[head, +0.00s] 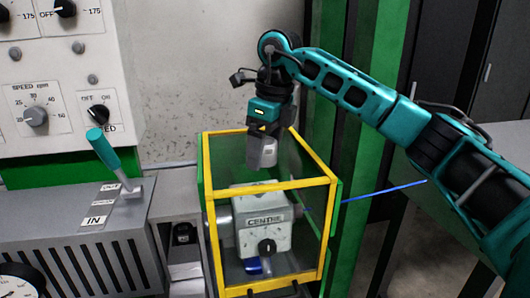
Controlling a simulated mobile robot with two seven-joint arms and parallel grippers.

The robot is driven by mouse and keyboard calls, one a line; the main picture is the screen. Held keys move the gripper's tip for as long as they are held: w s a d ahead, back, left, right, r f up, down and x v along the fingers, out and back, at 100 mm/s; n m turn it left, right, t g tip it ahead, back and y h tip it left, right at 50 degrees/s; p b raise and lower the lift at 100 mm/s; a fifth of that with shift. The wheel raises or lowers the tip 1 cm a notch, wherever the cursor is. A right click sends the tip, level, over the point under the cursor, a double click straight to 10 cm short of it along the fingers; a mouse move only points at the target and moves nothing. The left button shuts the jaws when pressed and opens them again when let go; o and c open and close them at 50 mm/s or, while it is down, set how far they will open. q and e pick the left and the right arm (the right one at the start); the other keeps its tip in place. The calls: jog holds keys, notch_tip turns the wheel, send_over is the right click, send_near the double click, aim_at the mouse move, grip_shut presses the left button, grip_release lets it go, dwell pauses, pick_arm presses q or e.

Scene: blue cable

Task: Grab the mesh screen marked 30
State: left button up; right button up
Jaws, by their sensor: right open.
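I see no mesh screen marked 30 in the head view. My right gripper (264,160) comes in from the right and points down over the top of a yellow-framed box with clear sides (268,186). No object shows in it. Its fingers look pale and close together from this angle, and their gap is hard to make out. I cannot tell whether the fingertips are above the frame or just inside it. My left gripper is not in view.
Inside the yellow frame is a grey block marked CENTRE (266,238) with a black knob. A teal-handled lever (103,150) and a control panel (50,100) stand at left. A green post (352,120) and a thin blue cable (385,190) are at right.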

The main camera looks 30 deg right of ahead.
jog(key=shift+r, duration=0.1)
jog(key=c, duration=1.2)
